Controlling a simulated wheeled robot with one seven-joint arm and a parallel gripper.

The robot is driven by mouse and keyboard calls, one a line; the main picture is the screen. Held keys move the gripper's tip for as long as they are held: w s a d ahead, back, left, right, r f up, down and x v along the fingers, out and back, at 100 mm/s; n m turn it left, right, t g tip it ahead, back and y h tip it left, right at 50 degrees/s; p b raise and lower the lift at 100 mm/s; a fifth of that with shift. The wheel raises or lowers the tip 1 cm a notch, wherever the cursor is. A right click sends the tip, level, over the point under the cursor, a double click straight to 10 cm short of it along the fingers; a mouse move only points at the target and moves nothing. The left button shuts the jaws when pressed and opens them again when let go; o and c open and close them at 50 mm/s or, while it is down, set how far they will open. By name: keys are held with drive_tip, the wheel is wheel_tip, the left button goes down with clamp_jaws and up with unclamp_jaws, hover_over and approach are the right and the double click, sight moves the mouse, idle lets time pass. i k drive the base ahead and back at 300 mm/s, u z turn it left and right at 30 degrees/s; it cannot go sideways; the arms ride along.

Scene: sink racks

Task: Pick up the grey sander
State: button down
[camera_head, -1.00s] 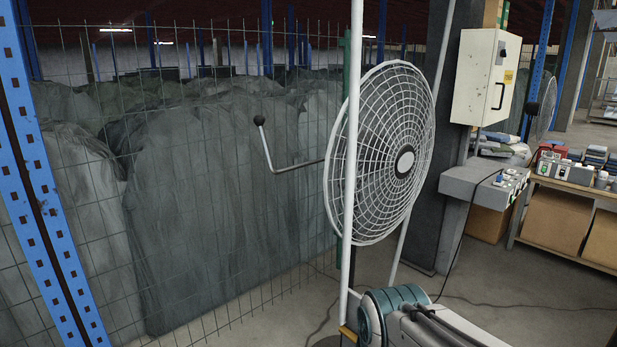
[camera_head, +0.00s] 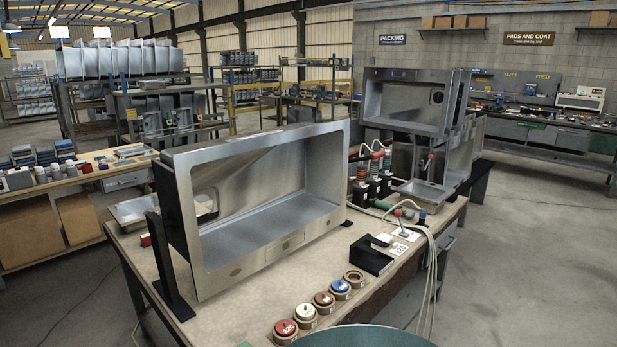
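I cannot pick out a grey sander with certainty. Several upright red-and-black tools (camera_head: 375,172) stand at the right end of the workbench (camera_head: 230,318), with hoses or cords by them. A tool with a green handle (camera_head: 385,205) lies in front of them. A black block-like holder (camera_head: 371,256) sits near the bench's front right, beside a white card (camera_head: 398,249). My gripper is not in view; only a teal rounded part of my own body shows at the bottom edge.
A large steel sink (camera_head: 262,195) stands on its side on black supports on the bench. Several round coloured discs (camera_head: 305,311) line the front edge. A second sink (camera_head: 405,105) stands behind. Another bench (camera_head: 60,190) is at left. Floor at right (camera_head: 545,260) is clear.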

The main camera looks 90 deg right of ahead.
sight(373, 180)
drive_tip(key=z, duration=4.2)
drive_tip(key=i, duration=1.15)
drive_tip(key=z, duration=0.85)
drive_tip(key=i, duration=1.65)
drive_tip(key=u, duration=1.15)
drive_tip(key=i, duration=1)
drive_tip(key=u, duration=0.8)
